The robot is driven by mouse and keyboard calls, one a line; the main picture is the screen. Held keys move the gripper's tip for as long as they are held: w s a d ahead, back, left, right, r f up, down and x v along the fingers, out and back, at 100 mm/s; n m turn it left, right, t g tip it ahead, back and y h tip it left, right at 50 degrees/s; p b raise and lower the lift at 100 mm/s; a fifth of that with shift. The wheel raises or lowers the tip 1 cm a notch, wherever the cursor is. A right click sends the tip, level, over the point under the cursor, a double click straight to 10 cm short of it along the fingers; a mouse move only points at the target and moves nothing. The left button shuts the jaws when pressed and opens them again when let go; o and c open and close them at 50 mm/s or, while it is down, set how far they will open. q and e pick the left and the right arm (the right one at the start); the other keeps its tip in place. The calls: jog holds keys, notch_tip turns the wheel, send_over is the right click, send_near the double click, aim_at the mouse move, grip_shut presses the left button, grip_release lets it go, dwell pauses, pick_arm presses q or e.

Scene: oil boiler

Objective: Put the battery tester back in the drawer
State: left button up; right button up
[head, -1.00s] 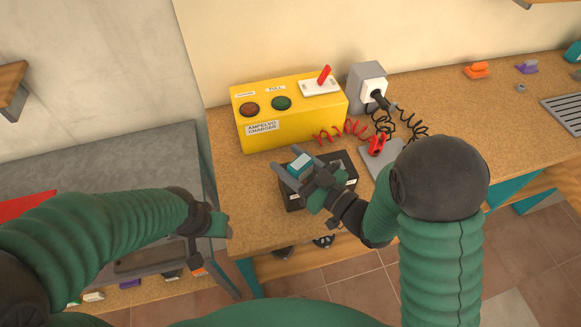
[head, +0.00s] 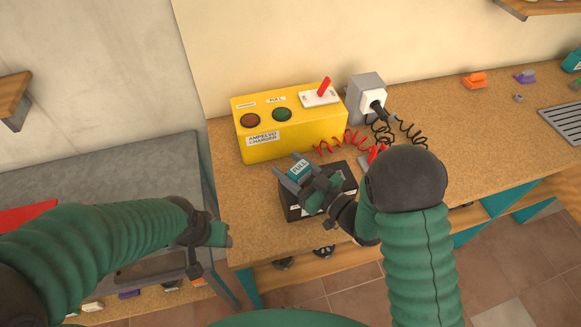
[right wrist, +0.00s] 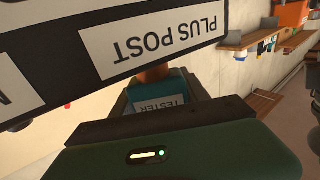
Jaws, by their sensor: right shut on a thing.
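The battery tester is a small teal block (head: 299,169) with a label. My right gripper (head: 296,174) is shut on it and holds it over or just in front of the black battery (head: 340,178). In the right wrist view the tester (right wrist: 165,103) shows between the fingers with its "TESTER" label upside down. The battery's "PLUS POST" label (right wrist: 150,45) looms close above it there. My left gripper (head: 220,235) is at the bench's left end, and its fingers are too unclear to read. I cannot make out a drawer for certain.
A yellow charger (head: 290,135) stands behind the battery, with red and black coiled cables and a grey socket box (head: 367,90) to its right. Orange and purple items and a metal grate (head: 567,120) lie farther right. A grey bench (head: 100,170) is at left.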

jog(key=shift+s+f, duration=0.1)
jog(key=shift+f, duration=0.5)
grip_shut()
jog(key=o, duration=1.2)
grip_release()
jog(key=shift+f, duration=0.1)
jog(key=shift+o, duration=1.4)
pick_arm(q)
jog(key=shift+w+f, duration=0.2)
jog(key=shift+f, duration=0.1)
jog(key=shift+s, duration=0.1)
pick_arm(e)
jog(key=shift+r, duration=0.2)
pick_arm(q)
jog(key=shift+r, duration=0.15)
